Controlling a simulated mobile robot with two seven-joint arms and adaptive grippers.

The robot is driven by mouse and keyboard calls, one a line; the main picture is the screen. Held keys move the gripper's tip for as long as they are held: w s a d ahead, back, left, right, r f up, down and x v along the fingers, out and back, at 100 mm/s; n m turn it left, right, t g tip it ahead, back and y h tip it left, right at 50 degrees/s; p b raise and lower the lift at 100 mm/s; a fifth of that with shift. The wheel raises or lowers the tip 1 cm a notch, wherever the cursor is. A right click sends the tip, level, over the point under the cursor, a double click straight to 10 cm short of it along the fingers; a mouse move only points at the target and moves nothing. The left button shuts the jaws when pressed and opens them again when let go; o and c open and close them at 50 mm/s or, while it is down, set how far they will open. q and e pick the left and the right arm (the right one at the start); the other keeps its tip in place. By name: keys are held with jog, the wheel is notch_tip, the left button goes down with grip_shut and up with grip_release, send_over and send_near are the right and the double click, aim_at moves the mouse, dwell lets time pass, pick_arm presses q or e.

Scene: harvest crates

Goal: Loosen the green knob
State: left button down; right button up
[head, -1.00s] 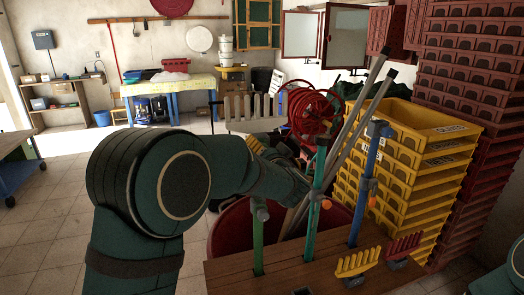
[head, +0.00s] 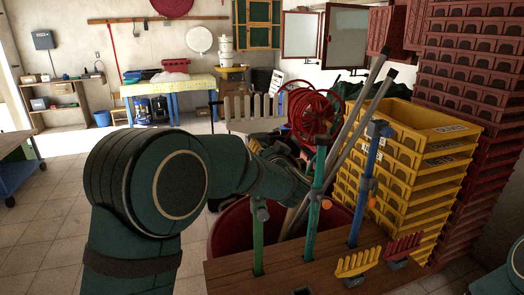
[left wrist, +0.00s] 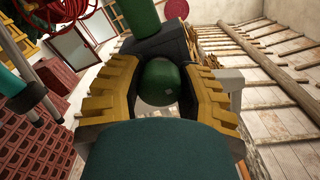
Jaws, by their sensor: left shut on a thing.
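The green knob (left wrist: 160,84) shows in the left wrist view as a rounded green piece in front of a dark collar (left wrist: 170,45) on a green pole (left wrist: 145,14). My left gripper (left wrist: 158,92) has its yellow ridged fingers on either side of the knob and is shut on it. In the head view the left gripper (head: 262,145) is mostly behind my own arm, and the knob is hidden. A green pole (head: 258,240) stands in the wooden bench below my forearm. My right gripper is out of view.
A teal pole (head: 315,205) and a blue pole (head: 364,185) stand to the right in the wooden bench (head: 235,275). Yellow crates (head: 400,160) and red crates (head: 465,85) are stacked at the right. A red tub (head: 228,228) is behind the bench.

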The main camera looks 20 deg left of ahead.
pick_arm(q)
jog(key=n+b, duration=0.1)
jog(key=n, duration=0.3)
jog(key=shift+f+n, duration=0.1)
jog(key=shift+n, duration=0.2)
jog(key=n+b, duration=0.2)
jog(key=n, duration=0.2)
jog(key=shift+n, duration=0.3)
jog(key=n+b, duration=0.2)
jog(key=n, duration=0.1)
jog(key=shift+f+b, duration=0.1)
jog(key=shift+b, duration=0.25)
jog(key=shift+n+b, duration=1.05)
jog(key=shift+n, duration=1.05)
jog(key=c, duration=0.5)
grip_release()
jog(key=shift+s+d, duration=0.1)
